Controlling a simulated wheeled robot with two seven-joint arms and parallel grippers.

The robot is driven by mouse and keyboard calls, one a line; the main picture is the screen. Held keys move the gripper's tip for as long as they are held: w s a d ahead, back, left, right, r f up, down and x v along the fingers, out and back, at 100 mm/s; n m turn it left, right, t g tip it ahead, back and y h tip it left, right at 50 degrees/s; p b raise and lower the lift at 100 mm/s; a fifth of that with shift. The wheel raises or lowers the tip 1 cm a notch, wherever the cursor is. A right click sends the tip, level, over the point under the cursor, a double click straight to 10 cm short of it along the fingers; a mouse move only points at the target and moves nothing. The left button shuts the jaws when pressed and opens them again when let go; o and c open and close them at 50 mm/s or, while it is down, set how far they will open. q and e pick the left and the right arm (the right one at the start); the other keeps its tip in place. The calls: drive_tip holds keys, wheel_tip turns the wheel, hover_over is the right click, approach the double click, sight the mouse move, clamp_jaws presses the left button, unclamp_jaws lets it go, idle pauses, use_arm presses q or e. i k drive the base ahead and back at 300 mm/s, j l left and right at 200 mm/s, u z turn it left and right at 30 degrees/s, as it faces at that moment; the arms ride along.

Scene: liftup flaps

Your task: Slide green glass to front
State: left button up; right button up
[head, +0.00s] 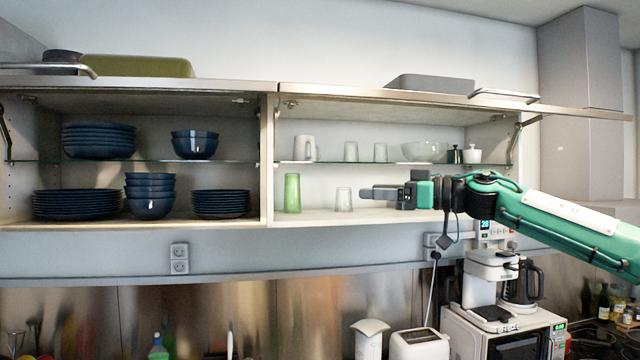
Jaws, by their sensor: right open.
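A tall green glass (292,193) stands upright on the lower shelf of the right-hand open wall cabinet, near its left wall. A shorter clear glass (343,199) stands to its right, between it and my right gripper. My right gripper (368,193) reaches in from the right at shelf height, its fingers pointing left. It is open and empty, apart from the green glass; whether it touches the clear glass cannot be told. My left gripper is not in view.
The lower shelf (312,215) has bare room in front of the glasses. A glass shelf above holds a white mug (304,148), clear glasses and a bowl (424,151). The left cabinet holds dark plates and bowls (150,195). Raised flaps (400,95) hang overhead.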

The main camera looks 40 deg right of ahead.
sight(293, 205)
drive_tip(key=i+l, duration=0.6)
drive_tip(key=i, duration=0.15)
drive_tip(key=i+l, duration=0.65)
drive_tip(key=i, duration=0.1)
